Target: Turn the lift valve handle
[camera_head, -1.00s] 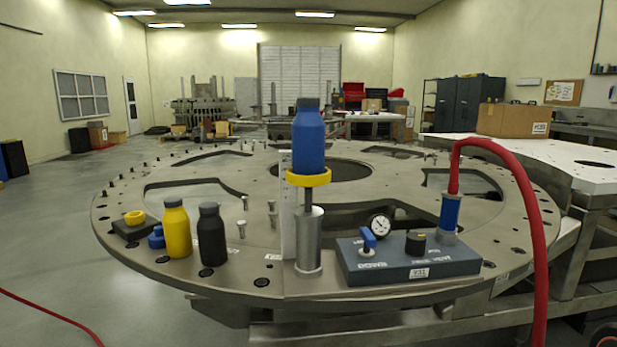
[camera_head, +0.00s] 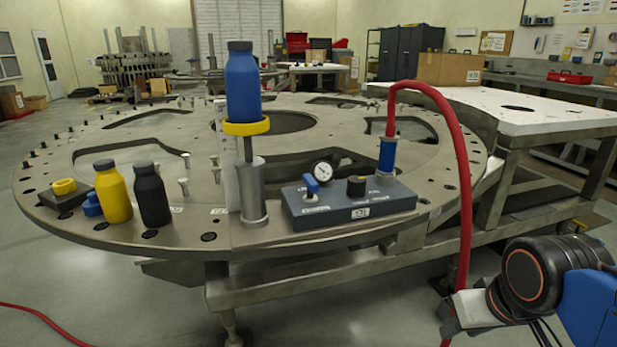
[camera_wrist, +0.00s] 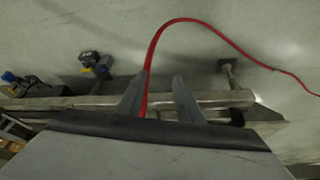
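The lift valve handle is a small blue lever (camera_head: 311,186) standing up at the left end of the grey control box (camera_head: 345,211). The box lies on the near edge of the round steel turret plate (camera_head: 180,235). A round gauge (camera_head: 322,169) and a black knob (camera_head: 356,186) are beside the lever. My gripper shows in the wrist view (camera_wrist: 158,88), with its two dark fingers apart and nothing held. It points toward the floor, with the red hose behind the fingers. In the head view my arm is at the lower right, well away from the lever.
A red hose (camera_head: 464,180) arches from the box's blue fitting (camera_head: 387,154) down between box and arm. Left of the box stand a jack with a blue bottle (camera_head: 242,86) on top, a black bottle (camera_head: 151,195) and a yellow bottle (camera_head: 113,193). A white-topped bench (camera_head: 520,110) is at right.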

